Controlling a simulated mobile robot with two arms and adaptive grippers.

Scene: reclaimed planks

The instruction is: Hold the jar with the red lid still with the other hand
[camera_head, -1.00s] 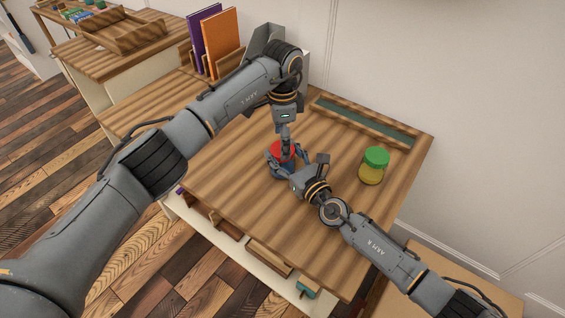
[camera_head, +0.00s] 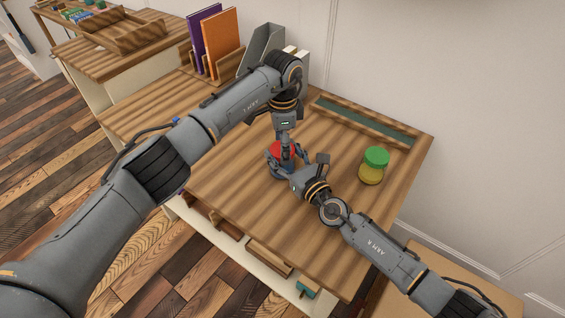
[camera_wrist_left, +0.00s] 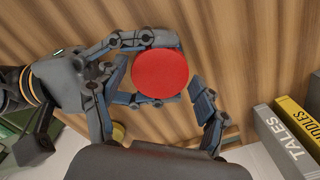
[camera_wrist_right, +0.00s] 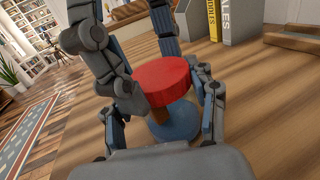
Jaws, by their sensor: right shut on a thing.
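The jar with the red lid (camera_head: 275,150) stands upright on the wooden table. Its round red lid shows in the left wrist view (camera_wrist_left: 160,76) and the right wrist view (camera_wrist_right: 160,80); part of its blue lower body shows below the lid there. My right gripper (camera_head: 284,172) is shut on the jar's body from the side, low on the table. My left gripper (camera_wrist_left: 152,108) points down from above, open, with its fingers apart; the lid lies near the gap between them. In the head view the left fingers partly hide the lid, and the right gripper hides much of the body.
A jar with a green lid (camera_head: 371,170) stands to the right on the table. A long wooden tray (camera_head: 365,122) lies along the back edge. Upright books (camera_head: 222,43) and a grey file holder (camera_head: 262,48) stand at the far left. The table's front left is clear.

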